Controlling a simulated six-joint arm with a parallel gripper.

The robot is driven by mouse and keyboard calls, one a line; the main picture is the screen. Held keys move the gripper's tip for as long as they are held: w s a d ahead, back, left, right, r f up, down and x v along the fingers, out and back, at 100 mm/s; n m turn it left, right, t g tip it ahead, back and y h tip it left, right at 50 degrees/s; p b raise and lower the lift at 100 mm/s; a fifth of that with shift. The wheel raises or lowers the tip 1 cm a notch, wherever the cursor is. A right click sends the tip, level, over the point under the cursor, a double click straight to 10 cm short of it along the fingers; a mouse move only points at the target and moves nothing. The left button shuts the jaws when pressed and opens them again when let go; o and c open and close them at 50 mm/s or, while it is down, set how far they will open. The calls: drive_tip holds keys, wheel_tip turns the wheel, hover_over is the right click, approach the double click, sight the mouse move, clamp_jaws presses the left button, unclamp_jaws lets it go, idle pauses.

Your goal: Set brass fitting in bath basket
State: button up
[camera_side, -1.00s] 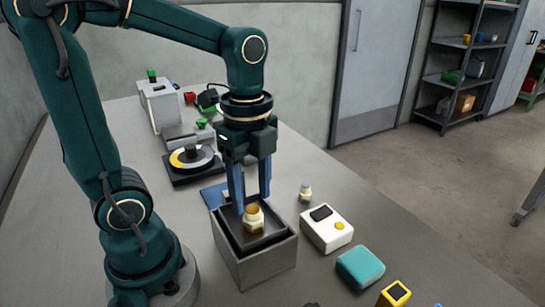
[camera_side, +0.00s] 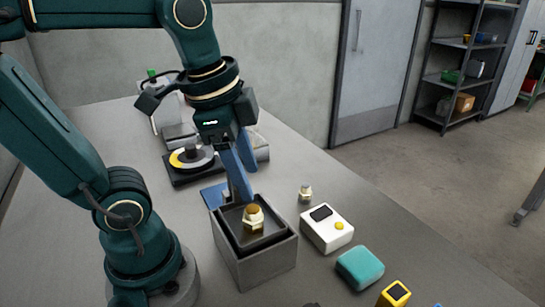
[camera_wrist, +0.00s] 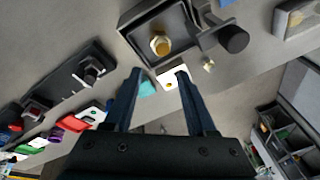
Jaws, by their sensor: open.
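The brass fitting (camera_side: 253,217) stands in the dark bath basket (camera_side: 231,218), which sits inside the grey box-shaped bath (camera_side: 262,265). In the wrist view the brass fitting (camera_wrist: 160,43) shows inside the dark-walled basket (camera_wrist: 130,20), ahead of the fingertips. My gripper (camera_side: 246,182) is tilted, with its blue fingers above and behind the basket's far rim. In the wrist view my gripper (camera_wrist: 159,72) has its two fingers wide apart with nothing between them. The fitting is apart from the fingers. Its base is partly hard to see against the basket floor.
A turntable device (camera_side: 194,160) is behind. A blue pad (camera_side: 212,195) lies at the bath's far left.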

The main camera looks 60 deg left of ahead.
sight(253, 218)
drive_tip(key=shift+s+d+f+n+t, duration=0.15)
drive_tip(key=shift+f+n+t, duration=0.3)
drive_tip(key=shift+n, duration=0.7)
drive_tip(key=shift+s+d+f+n+t, duration=0.2)
drive_tip(key=shift+f+n+t, duration=0.25)
drive_tip(key=shift+n, duration=0.65)
drive_tip(key=shift+s+d+f+n+t, duration=0.15)
drive_tip(key=shift+f+n+t, duration=0.3)
drive_tip(key=shift+n, duration=0.7)
